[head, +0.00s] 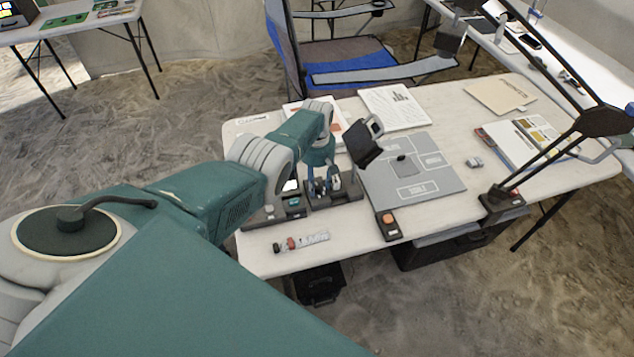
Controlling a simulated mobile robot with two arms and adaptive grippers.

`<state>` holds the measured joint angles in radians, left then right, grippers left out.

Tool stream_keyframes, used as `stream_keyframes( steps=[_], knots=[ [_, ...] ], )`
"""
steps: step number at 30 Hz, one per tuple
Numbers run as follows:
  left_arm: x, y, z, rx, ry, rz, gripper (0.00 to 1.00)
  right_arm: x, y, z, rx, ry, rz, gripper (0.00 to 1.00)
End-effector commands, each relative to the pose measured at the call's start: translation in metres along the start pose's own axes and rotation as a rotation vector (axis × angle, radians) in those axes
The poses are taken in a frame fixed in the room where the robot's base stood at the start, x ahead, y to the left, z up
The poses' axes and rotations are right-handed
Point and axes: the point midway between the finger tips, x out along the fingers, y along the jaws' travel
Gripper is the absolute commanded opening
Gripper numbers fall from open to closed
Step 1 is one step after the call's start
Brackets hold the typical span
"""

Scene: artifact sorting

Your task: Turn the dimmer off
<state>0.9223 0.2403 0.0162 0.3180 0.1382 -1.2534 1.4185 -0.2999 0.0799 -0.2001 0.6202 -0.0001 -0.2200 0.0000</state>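A small black box with an orange top (388,225), which looks like the dimmer, lies at the table's front edge, right of my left gripper. I cannot tell its setting. My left gripper (324,188) points down over a dark tray-like stand (291,207) on the left part of the table. It is apart from the black box. Its fingertips are small and partly merge with the stand, so its opening is unclear. A black desk lamp (500,197) stands on the right of the table. My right gripper is not in view.
A grey sorting mat (447,186) lies mid-table with a small dark piece on it. A dark tilted device (364,146) stands beside my gripper. A chair (345,55) stands at the far side.

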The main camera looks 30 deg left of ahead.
Motion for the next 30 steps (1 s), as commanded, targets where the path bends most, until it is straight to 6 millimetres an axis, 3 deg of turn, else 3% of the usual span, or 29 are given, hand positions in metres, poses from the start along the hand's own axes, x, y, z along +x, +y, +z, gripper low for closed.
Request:
stream_keyframes(
  steps=[9, 16, 30],
  knots=[
    [0.0, -0.001, 0.0, 0.001, 0.0, -0.004, 0.4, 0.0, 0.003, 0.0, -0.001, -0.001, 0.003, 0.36],
    [-0.016, -0.001, 0.0, 0.002, 0.0, -0.001, 0.4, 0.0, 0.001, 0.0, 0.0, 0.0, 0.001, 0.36],
    [-0.103, 0.0, 0.0, 0.0, 0.0, 0.0, 0.4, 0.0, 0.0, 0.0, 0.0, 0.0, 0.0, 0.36]
  ],
)
